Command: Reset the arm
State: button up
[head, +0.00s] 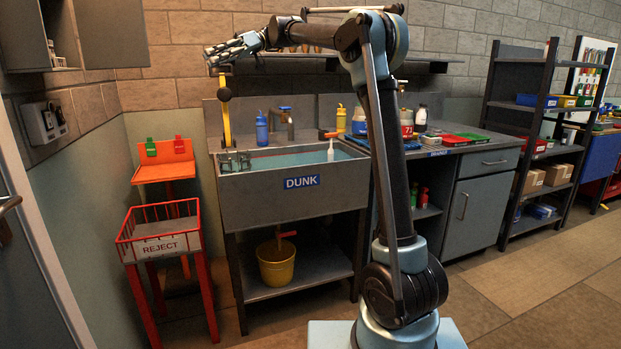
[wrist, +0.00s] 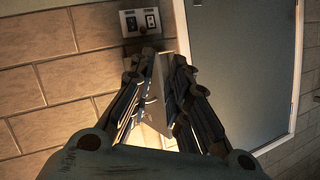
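My arm (head: 388,150) rises from its base in the middle of the head view and bends over to the left at the top. My gripper (head: 214,54) is held high at the upper left, above the sink and in front of the brick wall. In the wrist view, the two dark fingers of my gripper (wrist: 160,62) lean toward each other with a gap between their tips.
Below my gripper is the sink (head: 258,203) marked DUNK, with a yellow post (head: 226,120) at its back left. A red REJECT basket (head: 160,243) stands at left. A wall switch box (wrist: 142,21) and a grey door (wrist: 240,70) show in the wrist view. Floor at right is clear.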

jog(key=s+d+f+m+t+h, duration=0.2)
jog(key=s+d+f+m+t, duration=0.3)
jog(key=d+f, duration=0.65)
jog(key=s+d+f+m+t+h, duration=0.2)
jog(key=s+d+f+m, duration=0.6)
jog(key=d, duration=0.6)
jog(key=s+d+f+m+t+h, duration=0.1)
jog(key=s+d+f, duration=0.4)
jog(key=f, duration=0.5)
jog(key=s+d+f+m+t+h, duration=0.2)
jog(key=s+d+f, duration=0.4)
jog(key=d+f, duration=0.4)
jog(key=s+d+f+m+t+h, duration=0.1)
jog(key=s+d+f+m+h, duration=0.2)
jog(key=s+d+f+m, duration=0.2)
jog(key=d+f, duration=0.3)
jog(key=f, duration=0.3)
jog(key=shift+s+d+f+t+h, duration=0.15)
jog(key=shift+s+f+t+h, duration=0.15)
jog(key=shift+f+h, duration=0.1)
